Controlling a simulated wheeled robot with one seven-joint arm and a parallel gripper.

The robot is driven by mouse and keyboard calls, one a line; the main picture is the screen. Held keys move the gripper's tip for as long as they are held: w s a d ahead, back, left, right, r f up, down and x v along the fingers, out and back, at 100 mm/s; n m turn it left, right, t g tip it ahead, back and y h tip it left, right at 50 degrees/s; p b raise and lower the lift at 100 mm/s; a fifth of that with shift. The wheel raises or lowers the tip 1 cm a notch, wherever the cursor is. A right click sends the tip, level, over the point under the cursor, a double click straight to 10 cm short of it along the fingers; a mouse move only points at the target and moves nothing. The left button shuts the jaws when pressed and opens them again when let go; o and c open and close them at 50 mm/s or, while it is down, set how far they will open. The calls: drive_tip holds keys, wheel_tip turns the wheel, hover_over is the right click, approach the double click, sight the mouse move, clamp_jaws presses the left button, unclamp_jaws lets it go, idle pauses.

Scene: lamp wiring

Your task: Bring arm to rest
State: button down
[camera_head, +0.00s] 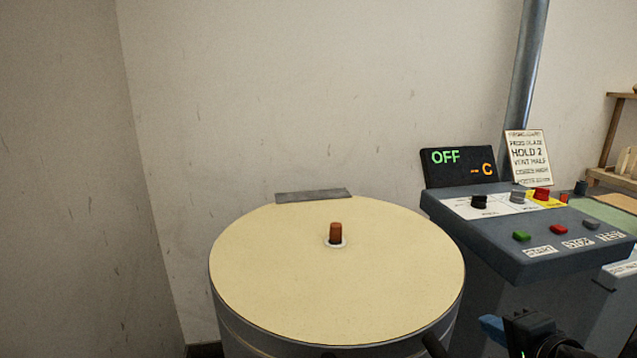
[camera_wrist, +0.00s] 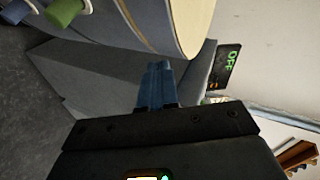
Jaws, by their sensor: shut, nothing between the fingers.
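My gripper (camera_wrist: 157,85) shows in the wrist view with its blue fingers together and nothing between them. The fingers point toward the side of the grey control stand (camera_wrist: 95,80), below the pale drum. In the head view, a blue fingertip (camera_head: 491,328) and the dark gripper body show at the bottom right, in front of the control stand. Most of my arm is out of the picture.
A round cream-lidded drum (camera_head: 290,270) with a brown knob (camera_head: 336,233) stands at centre. Right of it is a control panel (camera_head: 500,250) with buttons and knobs, and a display (camera_head: 459,167) reading OFF. A metal pole (camera_head: 526,80) rises behind. Walls enclose the left and back.

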drive_tip(key=s+a+f+n+h, duration=0.1)
drive_tip(key=s+a+f+n, duration=0.25)
drive_tip(key=s, duration=0.75)
drive_tip(key=s+a+f+n+h, duration=0.15)
drive_tip(key=s+a+f, duration=0.3)
drive_tip(key=s, duration=0.75)
drive_tip(key=s+r+n+t, duration=0.1)
drive_tip(key=s+r+n, duration=0.3)
drive_tip(key=s, duration=0.6)
drive_tip(key=s+r+n, duration=0.4)
drive_tip(key=s+n, duration=0.1)
drive_tip(key=s, duration=0.5)
drive_tip(key=shift+s+r+n+t+y, duration=0.15)
drive_tip(key=shift+s+n+t+y, duration=0.15)
drive_tip(key=shift+t+y, duration=0.15)
